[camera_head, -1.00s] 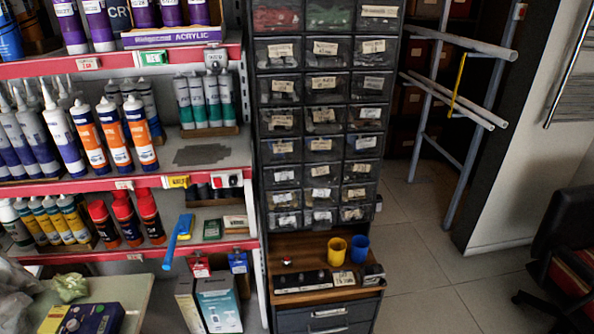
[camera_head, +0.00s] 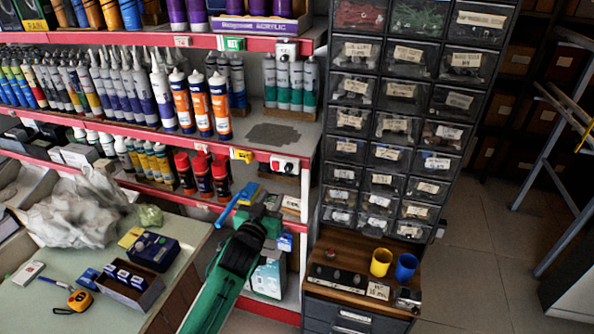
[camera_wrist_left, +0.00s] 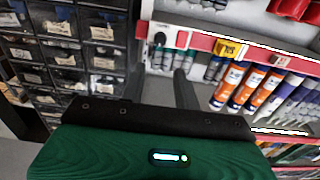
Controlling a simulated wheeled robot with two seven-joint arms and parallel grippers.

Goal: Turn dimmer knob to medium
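A small white plate (camera_head: 284,163) with a black knob and a red part sits on the red shelf edge, left of the drawer cabinet. I take its black knob to be the dimmer knob; in the left wrist view the knob (camera_wrist_left: 159,39) shows beside a red switch (camera_wrist_left: 182,40). The knob's setting is too small to read. My left gripper (camera_head: 268,207) is below the plate in the head view, apart from it. In the left wrist view its two dark fingers (camera_wrist_left: 160,78) are spread with nothing between them. My right gripper is out of view.
Orange and white tubes (camera_head: 201,103) stand left of the plate. A blue-handled tool (camera_head: 235,204) sticks out near my left gripper. The drawer cabinet (camera_head: 325,150) stands close on the right, with yellow (camera_head: 381,262) and blue cups (camera_head: 405,267) below. A counter (camera_head: 172,228) is at lower left.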

